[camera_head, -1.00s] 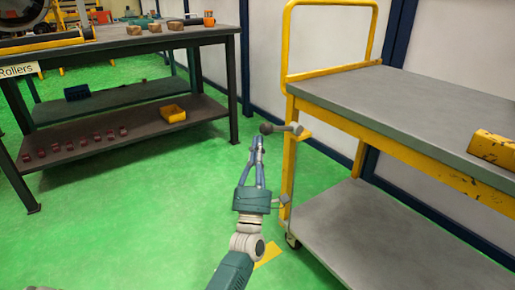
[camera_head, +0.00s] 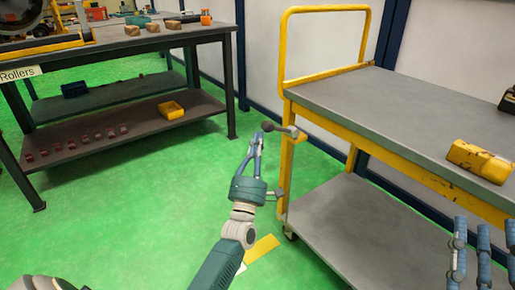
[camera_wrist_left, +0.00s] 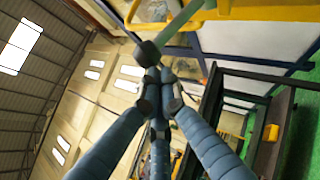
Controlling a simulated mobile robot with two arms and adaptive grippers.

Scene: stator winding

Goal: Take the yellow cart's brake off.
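The yellow cart (camera_head: 289,165) stands right of centre, with a tall yellow handle frame and grey decks. A grey lever with a dark round knob (camera_head: 267,127) sticks out leftward from its near corner post, roughly level. My left gripper (camera_head: 257,137) points up at the knob, its finger tips drawn together just below it. In the left wrist view the knob (camera_wrist_left: 148,53) shows just beyond the closed tips (camera_wrist_left: 158,78); I cannot tell whether they touch. My right gripper (camera_head: 484,228) is at the lower right, fingers spread and empty, in front of the cart's lower deck.
A dark workbench (camera_head: 150,42) at the left holds brown blocks and an orange cup; its lower shelf has red parts and a yellow bin (camera_head: 171,110). A worn yellow block (camera_head: 480,160) and a dark object lie on the cart's top deck.

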